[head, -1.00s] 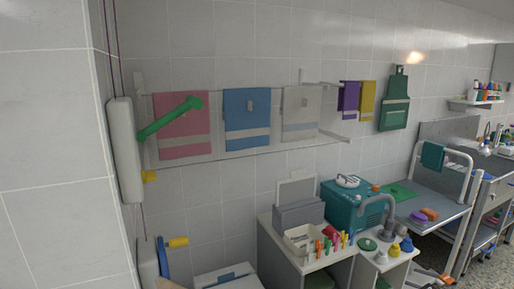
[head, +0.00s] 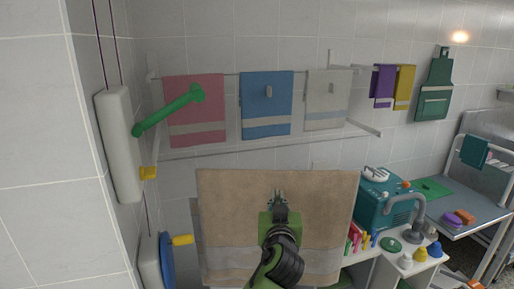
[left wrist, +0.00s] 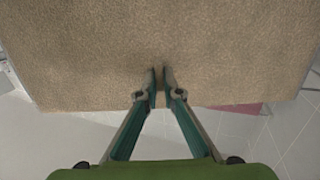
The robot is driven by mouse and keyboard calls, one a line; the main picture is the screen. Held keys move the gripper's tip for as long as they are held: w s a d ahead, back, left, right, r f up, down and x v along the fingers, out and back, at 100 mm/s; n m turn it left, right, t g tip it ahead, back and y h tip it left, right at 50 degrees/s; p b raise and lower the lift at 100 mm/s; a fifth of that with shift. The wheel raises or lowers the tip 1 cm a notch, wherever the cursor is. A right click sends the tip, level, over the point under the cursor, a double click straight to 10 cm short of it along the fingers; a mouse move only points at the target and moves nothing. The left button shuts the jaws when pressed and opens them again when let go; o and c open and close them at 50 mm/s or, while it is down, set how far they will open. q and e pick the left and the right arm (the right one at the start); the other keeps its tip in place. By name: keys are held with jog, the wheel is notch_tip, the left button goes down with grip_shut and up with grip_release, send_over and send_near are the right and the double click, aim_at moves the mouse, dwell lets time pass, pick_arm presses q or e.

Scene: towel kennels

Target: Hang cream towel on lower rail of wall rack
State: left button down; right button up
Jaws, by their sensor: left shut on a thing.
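The cream towel (head: 230,215), tan with a pale grey band near its bottom, hangs spread out in front of the wall in the head view. My left gripper (head: 279,194) is shut on its upper middle part. In the left wrist view the fingertips (left wrist: 160,80) pinch the towel cloth (left wrist: 150,35), which fills the upper picture. The wall rack's lower rail (head: 205,152) runs bare above the towel's top edge in the head view. The upper rail carries pink (head: 192,100), blue (head: 265,108) and pale grey (head: 326,98) towels. My right gripper is not in view.
A green handle (head: 168,112) on a white wall unit (head: 118,140) juts out at the rack's left. A counter with a teal box (head: 375,205), grey tap (head: 410,205) and bottles stands at lower right. Purple and yellow cloths hang right of the rack.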

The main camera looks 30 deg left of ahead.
pick_arm(q)
jog(key=a+r+n+g+y, duration=0.1)
jog(key=a+r, duration=0.1)
jog(key=r, duration=0.2)
jog(key=a+r+n+g+y, duration=0.1)
jog(key=a+r, duration=0.1)
jog(key=r, duration=0.2)
jog(key=w+a+r+n+g+y, duration=0.1)
jog(key=a+r+y, duration=0.1)
jog(key=a+r, duration=0.1)
jog(key=shift+r+n+p, duration=0.3)
jog(key=shift+r, duration=0.35)
jog(key=shift+s+a+r+g, duration=0.1)
jog(key=shift+a+r+g, duration=0.05)
jog(key=shift+r+g, duration=0.15)
jog(key=x, duration=0.5)
jog(key=shift+a+r, duration=0.1)
jog(key=shift+r, duration=0.2)
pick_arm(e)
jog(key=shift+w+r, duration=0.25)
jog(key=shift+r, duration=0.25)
